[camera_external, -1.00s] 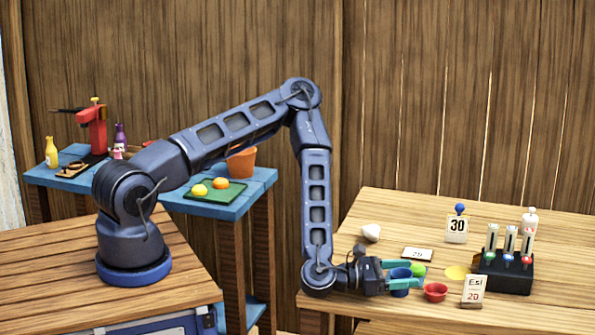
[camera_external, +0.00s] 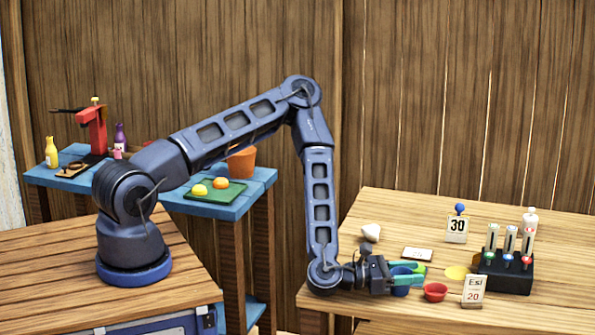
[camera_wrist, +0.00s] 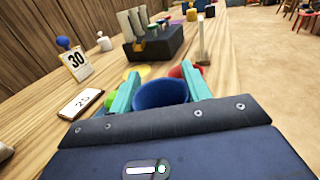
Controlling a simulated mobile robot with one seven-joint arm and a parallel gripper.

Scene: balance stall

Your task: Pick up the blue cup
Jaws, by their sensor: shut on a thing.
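The blue cup (camera_external: 401,283) is upright near the front of the right-hand wooden table. In the wrist view the cup (camera_wrist: 160,95) is between my two teal fingers, one on each side of it. My gripper (camera_external: 406,278) is shut on the cup and points to the right, low over the table. I cannot tell whether the cup's base touches the table. The cup's lower part is hidden in the wrist view.
A red bowl (camera_external: 435,292) is close to the right of the cup. A green thing (camera_wrist: 110,97) is beside the left finger. A white card (camera_external: 474,290), a black rack (camera_external: 503,272) and a "30" sign (camera_external: 457,229) stand farther right.

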